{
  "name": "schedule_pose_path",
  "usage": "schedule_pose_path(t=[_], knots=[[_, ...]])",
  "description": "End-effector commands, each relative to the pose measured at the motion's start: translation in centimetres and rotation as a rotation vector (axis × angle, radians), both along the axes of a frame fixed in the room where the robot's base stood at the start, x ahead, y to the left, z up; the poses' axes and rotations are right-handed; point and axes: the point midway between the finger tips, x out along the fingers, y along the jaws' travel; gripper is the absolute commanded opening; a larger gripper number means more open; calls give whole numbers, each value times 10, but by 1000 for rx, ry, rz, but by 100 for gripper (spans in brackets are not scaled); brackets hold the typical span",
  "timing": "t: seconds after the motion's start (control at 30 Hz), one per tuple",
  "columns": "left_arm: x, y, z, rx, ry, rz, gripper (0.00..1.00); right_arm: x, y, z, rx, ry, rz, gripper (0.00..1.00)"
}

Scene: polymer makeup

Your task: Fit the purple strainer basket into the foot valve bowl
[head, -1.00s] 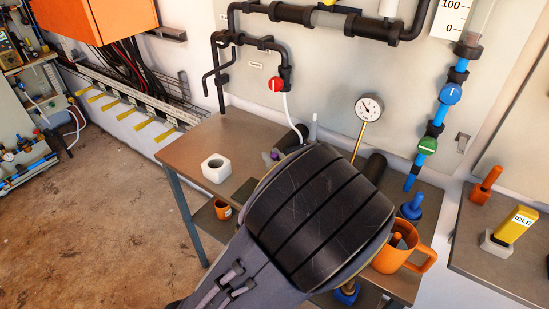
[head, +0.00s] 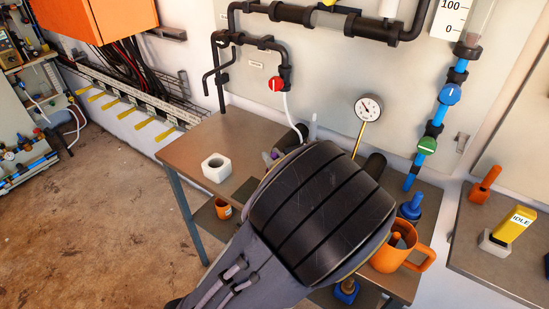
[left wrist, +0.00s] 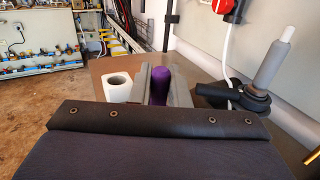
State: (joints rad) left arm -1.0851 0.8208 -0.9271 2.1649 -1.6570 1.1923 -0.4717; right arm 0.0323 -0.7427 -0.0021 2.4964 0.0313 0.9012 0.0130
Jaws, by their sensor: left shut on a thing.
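The purple strainer basket (left wrist: 161,84) stands between the two grey fingers of my left gripper (left wrist: 160,88) in the left wrist view. The gripper is shut on it. In the head view my own black and grey arm hides most of the gripper; only a bit of the purple basket (head: 275,154) shows past it. A white block with a round opening (head: 217,168), apparently the foot valve bowl, sits on the bench to the left, apart from the gripper. It also shows in the left wrist view (left wrist: 117,87), left of the fingers. My right gripper is not in view.
The brown bench (head: 205,140) has free room around the white block. A black holder with a grey upright piece (left wrist: 270,75) stands right of the gripper. An orange mug (head: 402,250) and a blue part (head: 411,207) stand right of my arm. Pipes and a gauge (head: 368,107) are behind.

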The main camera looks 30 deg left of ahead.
Motion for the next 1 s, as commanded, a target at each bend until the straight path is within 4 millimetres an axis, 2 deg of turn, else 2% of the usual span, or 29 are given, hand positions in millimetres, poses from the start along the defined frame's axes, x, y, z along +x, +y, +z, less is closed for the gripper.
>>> schedule_pose_path(t=[1.0], knots=[[0, 0, 1, 1, 0, 1, 0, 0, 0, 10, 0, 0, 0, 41]])
